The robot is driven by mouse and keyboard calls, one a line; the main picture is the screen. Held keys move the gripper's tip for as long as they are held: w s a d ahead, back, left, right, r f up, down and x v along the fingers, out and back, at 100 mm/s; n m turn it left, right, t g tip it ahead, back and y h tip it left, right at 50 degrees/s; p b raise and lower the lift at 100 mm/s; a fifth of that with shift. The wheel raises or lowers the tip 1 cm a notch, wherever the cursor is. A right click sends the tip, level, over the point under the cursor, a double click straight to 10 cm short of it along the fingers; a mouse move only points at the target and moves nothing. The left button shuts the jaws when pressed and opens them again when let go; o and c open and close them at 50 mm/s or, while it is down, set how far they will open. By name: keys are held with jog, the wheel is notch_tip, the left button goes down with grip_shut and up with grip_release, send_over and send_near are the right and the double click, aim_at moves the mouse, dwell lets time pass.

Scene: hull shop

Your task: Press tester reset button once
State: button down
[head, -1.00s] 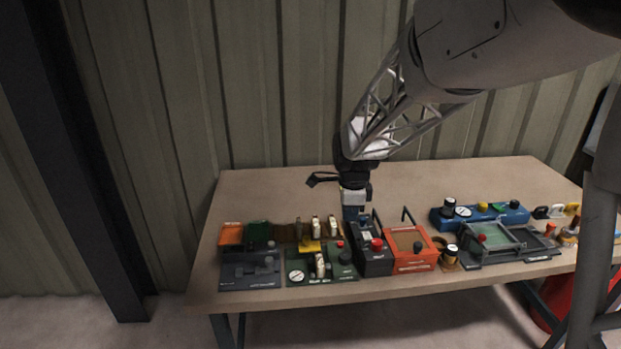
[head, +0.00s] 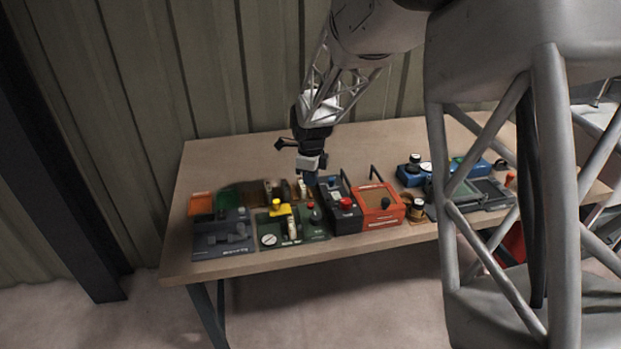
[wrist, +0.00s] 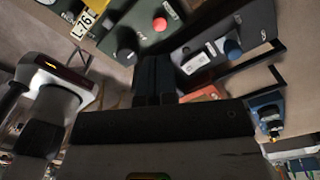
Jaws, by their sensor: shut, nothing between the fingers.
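My gripper (head: 310,180) points down at the back left end of a dark box (head: 349,222); its fingers (wrist: 155,72) are shut and empty in the wrist view. The dark box has a red button (head: 346,203) in front and a blue button (head: 333,182) behind. The blue button (wrist: 232,48) shows to the right of my fingertips in the wrist view, apart from them. A green panel (head: 305,235) with a round gauge (head: 268,240) lies left of the box. Its red button (wrist: 160,23) and black knob (wrist: 126,57) lie ahead of the fingertips. I cannot read which device is the tester.
An orange box (head: 378,217) with a raised handle stands right of the dark box. A grey panel (head: 222,247) is at the left. Blue equipment (head: 408,178) stands farther right. The back of the bench (head: 225,158) is clear.

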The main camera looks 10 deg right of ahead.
aim_at(311, 205)
jog(key=shift+f, duration=4.1)
dwell(0.7)
jog(key=shift+r, duration=3)
jog(key=shift+r, duration=0.1)
